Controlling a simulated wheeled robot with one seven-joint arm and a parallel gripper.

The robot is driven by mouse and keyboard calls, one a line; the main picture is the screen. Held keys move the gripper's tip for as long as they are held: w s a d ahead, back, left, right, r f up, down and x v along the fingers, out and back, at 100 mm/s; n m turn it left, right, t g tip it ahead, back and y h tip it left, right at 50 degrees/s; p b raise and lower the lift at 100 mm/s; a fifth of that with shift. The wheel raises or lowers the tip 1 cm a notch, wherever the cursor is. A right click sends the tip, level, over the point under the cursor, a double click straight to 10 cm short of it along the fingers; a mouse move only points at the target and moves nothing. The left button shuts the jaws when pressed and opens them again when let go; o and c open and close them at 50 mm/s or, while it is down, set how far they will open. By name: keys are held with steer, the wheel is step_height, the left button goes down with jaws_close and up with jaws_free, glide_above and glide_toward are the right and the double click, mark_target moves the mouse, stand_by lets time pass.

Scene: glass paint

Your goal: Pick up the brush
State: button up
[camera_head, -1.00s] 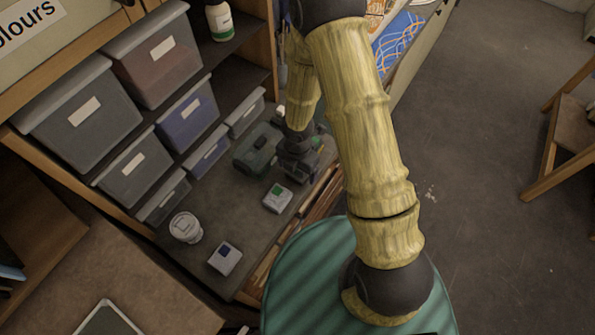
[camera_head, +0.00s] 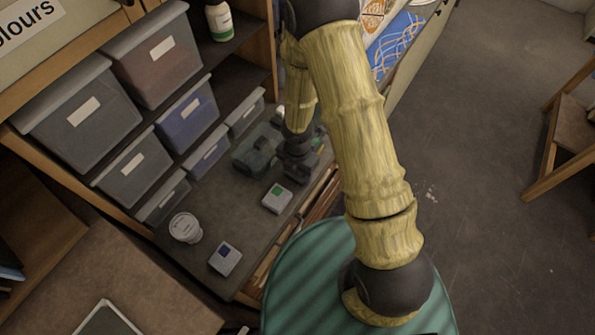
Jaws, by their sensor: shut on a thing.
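My gripper (camera_head: 298,172) is at the end of my bamboo-patterned arm, low over the dark grey shelf top. It is small and dark, seen from above and behind, and its fingertips are hard to make out. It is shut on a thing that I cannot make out. I cannot pick out the brush in this view; the wrist and forearm cover that part of the shelf. A dark grey-green case-like object (camera_head: 255,155) is just left of the gripper.
On the shelf top stand a white tub (camera_head: 185,228), a box with a blue label (camera_head: 225,259) and a box with a green label (camera_head: 277,198). Grey lidded bins (camera_head: 130,172) line the left. A white bottle (camera_head: 219,22) stands above. A wooden stool (camera_head: 565,130) is at right.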

step_height(320, 180, up, 10)
steer(key=shift+r+p, duration=0.1)
steer(key=shift+p, duration=0.8)
